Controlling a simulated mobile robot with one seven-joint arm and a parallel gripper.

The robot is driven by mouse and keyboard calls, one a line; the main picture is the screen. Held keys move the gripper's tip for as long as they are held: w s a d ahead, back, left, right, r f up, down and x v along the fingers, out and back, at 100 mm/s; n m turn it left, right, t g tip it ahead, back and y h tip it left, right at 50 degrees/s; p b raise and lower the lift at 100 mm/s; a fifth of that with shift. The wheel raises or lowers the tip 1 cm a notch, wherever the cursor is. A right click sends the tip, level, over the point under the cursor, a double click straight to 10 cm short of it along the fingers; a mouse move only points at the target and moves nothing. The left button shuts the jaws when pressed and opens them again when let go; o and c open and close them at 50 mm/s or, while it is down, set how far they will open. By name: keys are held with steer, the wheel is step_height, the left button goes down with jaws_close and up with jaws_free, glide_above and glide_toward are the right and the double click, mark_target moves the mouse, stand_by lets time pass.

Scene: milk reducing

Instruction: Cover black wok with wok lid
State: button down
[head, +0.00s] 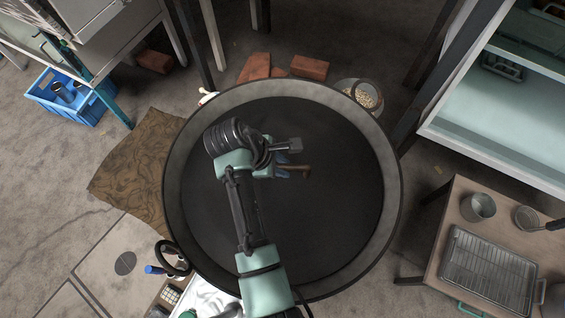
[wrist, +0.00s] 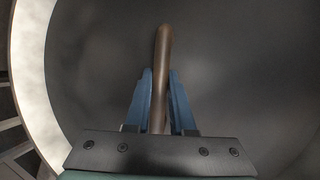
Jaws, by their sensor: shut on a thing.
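My gripper (head: 283,172) is near the middle of a large dark round surface with a grey rim, which looks like the wok lid (head: 330,225). Its blue fingers, clear in the wrist view (wrist: 160,100), are shut on a brown bar-like handle (wrist: 164,50). The handle's end shows past the fingers in the head view (head: 304,169). The rest of the wok is hidden or cannot be told apart from the lid. I cannot tell whether the lid touches it.
A brown table with a wire rack (head: 488,268) and a metal cup (head: 478,206) stands at the right. Bricks (head: 309,67) and a bowl of pale pieces (head: 366,95) lie behind the round surface. A blue crate (head: 68,96) is at the left.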

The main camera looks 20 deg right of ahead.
steer(key=shift+w+f, duration=0.1)
steer(key=shift+f, duration=0.1)
stand_by(0.5)
steer(key=c, duration=0.8)
jaws_free()
steer(key=shift+o, duration=0.6)
steer(key=shift+f, duration=0.1)
steer(key=p+v, duration=0.3)
steer(key=v, duration=1)
